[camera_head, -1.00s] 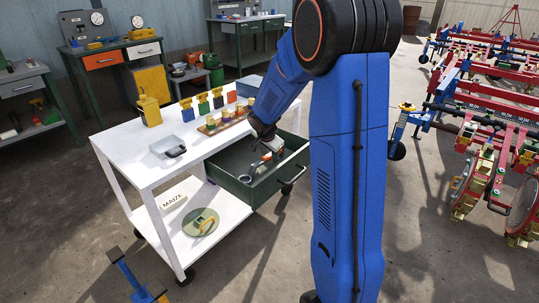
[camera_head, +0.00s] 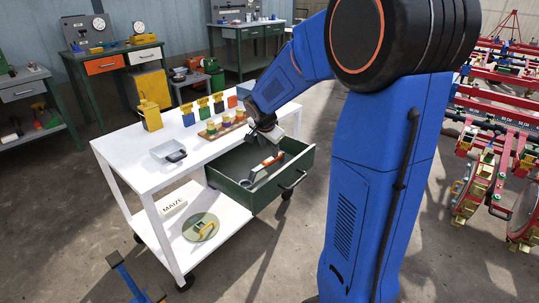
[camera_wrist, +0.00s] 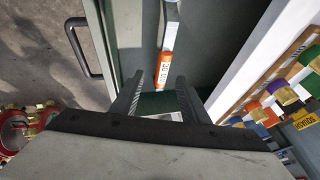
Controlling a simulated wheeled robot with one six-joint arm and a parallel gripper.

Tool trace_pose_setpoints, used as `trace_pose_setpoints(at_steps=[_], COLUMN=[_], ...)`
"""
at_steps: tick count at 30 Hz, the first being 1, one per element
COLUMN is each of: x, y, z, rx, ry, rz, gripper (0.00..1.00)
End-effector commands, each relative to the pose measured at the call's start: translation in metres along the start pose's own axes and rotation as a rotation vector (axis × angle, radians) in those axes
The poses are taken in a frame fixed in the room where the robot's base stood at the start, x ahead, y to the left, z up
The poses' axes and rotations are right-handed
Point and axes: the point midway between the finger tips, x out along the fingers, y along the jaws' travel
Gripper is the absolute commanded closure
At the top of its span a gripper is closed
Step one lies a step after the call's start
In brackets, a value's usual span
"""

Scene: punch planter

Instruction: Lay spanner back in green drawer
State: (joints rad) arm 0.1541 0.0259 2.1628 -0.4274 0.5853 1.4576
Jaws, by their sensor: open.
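The spanner (camera_head: 262,168) has a grey ring end and an orange handle. It lies inside the open green drawer (camera_head: 262,195), apparently on the drawer floor. In the wrist view its orange handle (camera_wrist: 166,65) shows just beyond my fingertips, with the grey shaft running on to the top edge. My gripper (camera_wrist: 160,80) is open, with nothing between its fingers. In the head view my gripper (camera_head: 262,138) hangs over the back part of the drawer, apart from the spanner. The far end of the spanner is cut off in the wrist view.
The drawer handle (camera_head: 292,181) juts out in front. Red farm machinery stands at the right.

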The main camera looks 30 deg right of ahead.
Motion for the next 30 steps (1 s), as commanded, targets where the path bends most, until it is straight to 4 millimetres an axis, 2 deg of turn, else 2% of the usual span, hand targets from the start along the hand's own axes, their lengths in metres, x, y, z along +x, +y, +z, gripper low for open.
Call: trace_pose_setpoints(at_steps=[1,6,9,17,23,30], x=[-0.012,-0.040,-0.053,-0.072,-0.107,-0.155], y=[-0.001,-0.001,-0.001,0.004,0.036,0.094], z=[0.000,0.000,0.000,0.003,0.024,0.065], rx=[0.001,0.000,0.001,-0.020,-0.172,-0.452], ry=[0.001,0.001,0.001,-0.002,-0.027,-0.069], rz=[-0.005,-0.004,-0.003,-0.005,-0.023,-0.066], gripper=[0.59,0.59,0.59,0.59,0.59,0.59])
